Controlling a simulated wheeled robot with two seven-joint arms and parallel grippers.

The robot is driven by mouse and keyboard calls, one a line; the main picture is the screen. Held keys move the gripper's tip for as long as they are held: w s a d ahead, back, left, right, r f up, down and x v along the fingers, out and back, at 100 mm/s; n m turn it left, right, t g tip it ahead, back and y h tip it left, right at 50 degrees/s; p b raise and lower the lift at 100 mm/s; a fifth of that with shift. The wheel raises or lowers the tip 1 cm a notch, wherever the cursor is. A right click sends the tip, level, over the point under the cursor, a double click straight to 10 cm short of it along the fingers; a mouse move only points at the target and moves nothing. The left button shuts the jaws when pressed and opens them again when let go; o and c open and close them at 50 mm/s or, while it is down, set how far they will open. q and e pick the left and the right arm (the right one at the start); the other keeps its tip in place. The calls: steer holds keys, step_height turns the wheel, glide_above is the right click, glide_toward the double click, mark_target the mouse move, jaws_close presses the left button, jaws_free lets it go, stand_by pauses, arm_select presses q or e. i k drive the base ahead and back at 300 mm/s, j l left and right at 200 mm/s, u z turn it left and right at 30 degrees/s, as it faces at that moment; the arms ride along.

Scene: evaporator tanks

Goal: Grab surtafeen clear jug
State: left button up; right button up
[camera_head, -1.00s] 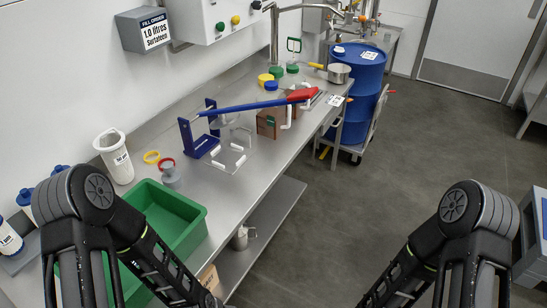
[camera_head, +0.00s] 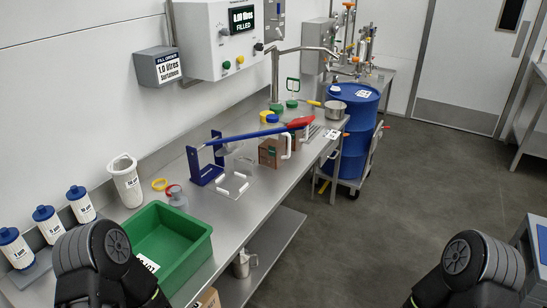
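I cannot tell for sure which thing is the surtafeen clear jug. Brown boxy vessels with white handles stand on the bench near its right end, one nearer (camera_head: 268,153) and one partly hidden behind it. A clear flat piece with white bars (camera_head: 233,185) lies by the blue lever stand. A metal jug (camera_head: 243,264) stands on the lower shelf. My left and right arms show only as dark links at the bottom corners. Both grippers are out of view.
The steel bench (camera_head: 226,213) holds a green bin (camera_head: 165,245), a white container (camera_head: 127,181), a blue stand with a red-tipped lever (camera_head: 204,165) and blue-capped filters (camera_head: 80,204). A blue drum (camera_head: 352,130) stands beyond it. The floor (camera_head: 360,235) at right is clear.

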mark_target(272, 149)
steer(key=k, duration=0.9)
steer(key=u, duration=1.35)
steer(key=i+l+u, duration=0.1)
steer(key=l, duration=0.25)
steer(key=i+l, duration=0.2)
steer(key=l, duration=0.6)
steer(key=i+l, duration=0.15)
steer(key=l, duration=0.6)
steer(key=i+l, duration=0.2)
steer(key=l, duration=0.6)
steer(key=i+l, duration=0.2)
steer(key=l, duration=0.6)
steer(key=i+l, duration=0.2)
steer(key=l, duration=0.6)
steer(key=i+l, duration=0.15)
steer(key=l, duration=0.6)
steer(key=i+l, duration=0.2)
steer(key=l, duration=0.6)
steer(key=i+l, duration=0.2)
steer(key=l, duration=0.6)
